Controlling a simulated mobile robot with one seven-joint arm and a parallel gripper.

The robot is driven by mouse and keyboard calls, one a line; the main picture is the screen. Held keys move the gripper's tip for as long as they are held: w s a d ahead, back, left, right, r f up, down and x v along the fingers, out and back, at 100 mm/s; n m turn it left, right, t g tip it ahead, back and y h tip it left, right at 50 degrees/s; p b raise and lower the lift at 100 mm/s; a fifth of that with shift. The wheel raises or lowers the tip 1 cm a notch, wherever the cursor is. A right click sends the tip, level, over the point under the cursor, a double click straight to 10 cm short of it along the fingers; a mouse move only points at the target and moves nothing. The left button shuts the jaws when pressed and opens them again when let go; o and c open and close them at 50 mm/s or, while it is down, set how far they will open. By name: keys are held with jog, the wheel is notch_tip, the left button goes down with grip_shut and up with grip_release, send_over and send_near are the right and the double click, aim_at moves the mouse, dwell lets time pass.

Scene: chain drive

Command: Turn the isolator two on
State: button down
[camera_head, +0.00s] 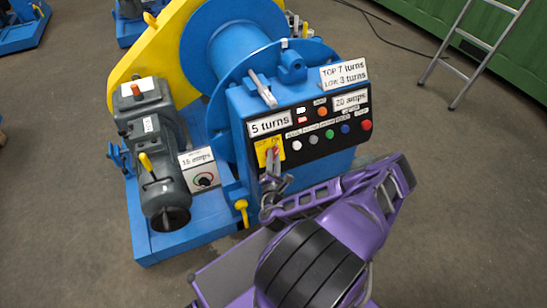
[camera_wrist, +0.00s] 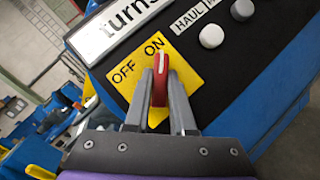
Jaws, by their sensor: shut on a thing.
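A yellow switch plate (camera_wrist: 192,88) marked OFF and ON is on the black panel; it also shows in the head view (camera_head: 262,146). Its red handle (camera_wrist: 160,92) has a white tip. The tip points up in the wrist view, close to the word ON. My gripper (camera_wrist: 160,78) has its two grey fingers on either side of the red handle and is shut on it. In the head view my gripper (camera_head: 271,163) reaches the plate from below and hides its lower part. No number for this switch is readable.
Right of the plate are several round buttons, including a red one (camera_head: 366,125) and a white one (camera_wrist: 211,36). A "5 turns" sign (camera_head: 269,123) is above the plate. A second dial (camera_head: 204,180) under a "15 amps" sign is at left. A ladder (camera_head: 482,45) stands at upper right.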

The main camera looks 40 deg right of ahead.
jog(key=c, duration=0.8)
grip_release()
jog(key=shift+o, duration=0.2)
jog(key=v, duration=1.7)
jog(key=shift+s+a, duration=0.15)
